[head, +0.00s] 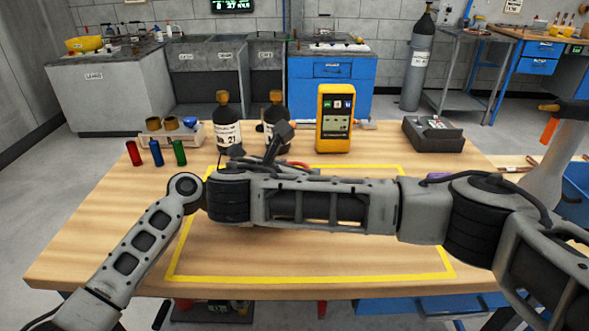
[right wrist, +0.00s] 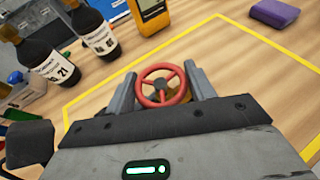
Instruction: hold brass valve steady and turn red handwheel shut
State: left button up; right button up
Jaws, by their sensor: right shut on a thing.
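The red handwheel (right wrist: 162,84) sits between the two grey fingers of my right gripper (right wrist: 160,77) in the right wrist view. The gripper is shut on the wheel. A little brass of the valve (right wrist: 181,100) shows under and behind the wheel; the rest is hidden. In the head view, my arms cover the middle of the table, and only a small red arc, likely the handwheel (head: 298,164), shows above them. Dark gripper parts stick up beside it, but I cannot tell whose they are. My left gripper's jaws cannot be made out.
Two dark bottles (head: 227,128) and a yellow meter (head: 335,118) stand behind the yellow-taped area. Red, blue and green cylinders (head: 156,153) stand at the left. A dark grey device (head: 433,134) sits at back right, and a purple block (right wrist: 274,12) nearer. The wooden table's (head: 90,240) front left is clear.

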dwell(0.4)
jog(key=o, duration=1)
jog(key=v, duration=0.7)
jog(key=shift+s, duration=0.2)
jog(key=shift+r, duration=0.15)
